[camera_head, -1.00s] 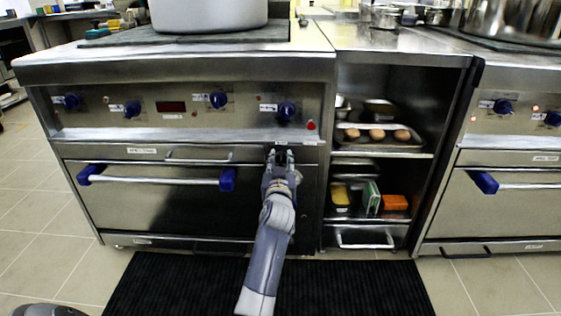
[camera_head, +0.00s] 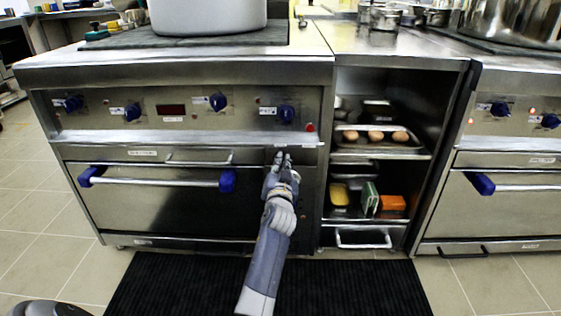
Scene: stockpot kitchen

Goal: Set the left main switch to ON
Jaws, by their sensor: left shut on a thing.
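The left stove (camera_head: 100,143) has a front panel with blue knobs, and a small label sits just above my left gripper (camera_head: 282,157). My left gripper is at the stove front, right of the oven door and below the knob row. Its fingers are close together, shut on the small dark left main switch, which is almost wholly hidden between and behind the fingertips. I cannot read its position. My right gripper is not in view.
The oven handle (camera_head: 160,181) with blue ends sticks out to the left of my gripper. An open shelf unit (camera_head: 345,222) with trays and food stands to the right. A second stove (camera_head: 515,212) is at the far right. A black mat (camera_head: 170,285) lies on the floor.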

